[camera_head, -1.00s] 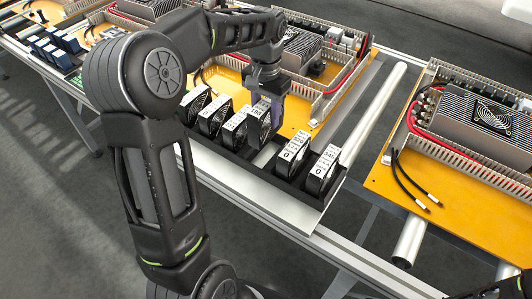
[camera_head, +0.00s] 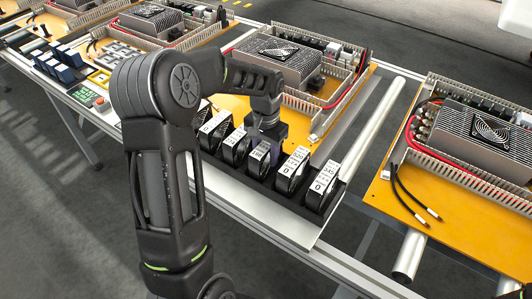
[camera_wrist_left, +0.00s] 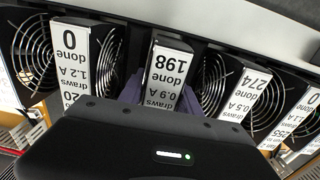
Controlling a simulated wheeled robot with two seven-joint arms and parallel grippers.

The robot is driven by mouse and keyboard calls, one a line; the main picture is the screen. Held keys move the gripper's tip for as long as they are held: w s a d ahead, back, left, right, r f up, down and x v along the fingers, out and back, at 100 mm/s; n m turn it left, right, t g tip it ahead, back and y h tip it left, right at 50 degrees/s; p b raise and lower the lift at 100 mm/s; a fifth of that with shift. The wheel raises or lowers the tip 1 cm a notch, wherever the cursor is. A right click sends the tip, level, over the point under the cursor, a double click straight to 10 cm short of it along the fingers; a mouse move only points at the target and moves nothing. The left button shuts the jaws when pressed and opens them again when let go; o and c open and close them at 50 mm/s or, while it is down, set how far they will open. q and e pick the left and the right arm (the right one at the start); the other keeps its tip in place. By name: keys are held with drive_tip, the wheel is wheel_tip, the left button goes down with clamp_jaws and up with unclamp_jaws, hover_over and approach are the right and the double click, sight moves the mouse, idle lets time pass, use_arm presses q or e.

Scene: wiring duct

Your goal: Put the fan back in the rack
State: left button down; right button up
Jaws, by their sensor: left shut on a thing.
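The rack is a long black tray (camera_head: 338,205) on the front of the bench. A row of black fans with white labels stands in it. My left gripper (camera_head: 264,140) is shut on the fan labelled 198 (camera_head: 259,158). That fan stands upright in the row, between its neighbours, at about their height. In the left wrist view the purple fingers (camera_wrist_left: 160,98) are on the sides of the 198 fan (camera_wrist_left: 168,68). The fan labelled 0 (camera_wrist_left: 75,68) and the fan labelled 274 (camera_wrist_left: 243,90) flank it. The fan's lower edge is hidden, so I cannot tell whether it touches the rack floor.
Behind the rack is a yellow board (camera_head: 222,104) with a grey finned unit (camera_head: 280,60) and wiring ducts. Another board (camera_head: 400,205) with loose black cables (camera_head: 412,195) lies to the right. A metal roller (camera_head: 370,120) runs between them.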

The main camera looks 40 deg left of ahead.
use_arm(q)
drive_tip(key=shift+f, duration=0.2)
drive_tip(key=shift+f, duration=0.15)
drive_tip(key=c, duration=0.8)
unclamp_jaws()
drive_tip(key=shift+c, duration=0.2)
drive_tip(key=shift+r, duration=0.25)
wheel_tip(320, 180, up, 12)
drive_tip(key=shift+b, duration=0.35)
